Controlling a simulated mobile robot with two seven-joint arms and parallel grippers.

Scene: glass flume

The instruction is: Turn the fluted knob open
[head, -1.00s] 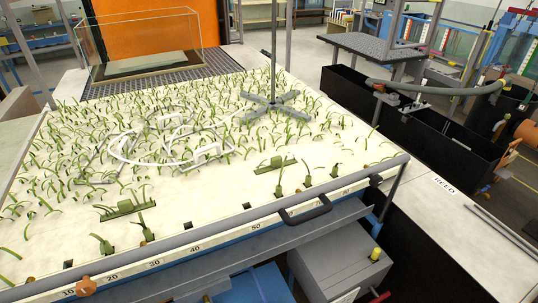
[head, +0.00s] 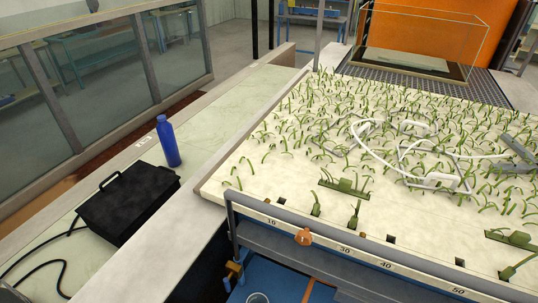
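A small copper-coloured knob-like piece (head: 305,237) sits at the front edge of the planted bed, just right of the 20 mark on the scale. It is too small to tell whether it is fluted. A brass-coloured fitting (head: 234,269) shows below the grey front rail, near the bed's left corner; its shape is not clear. Neither of my grippers is in view.
The white bed (head: 225,178) with green plant strips fills the right side behind a grey rail (head: 350,248). A black case (head: 130,200) with cables and a blue bottle (head: 168,141) stand on the left bench. A glass tank (head: 415,50) is at the back.

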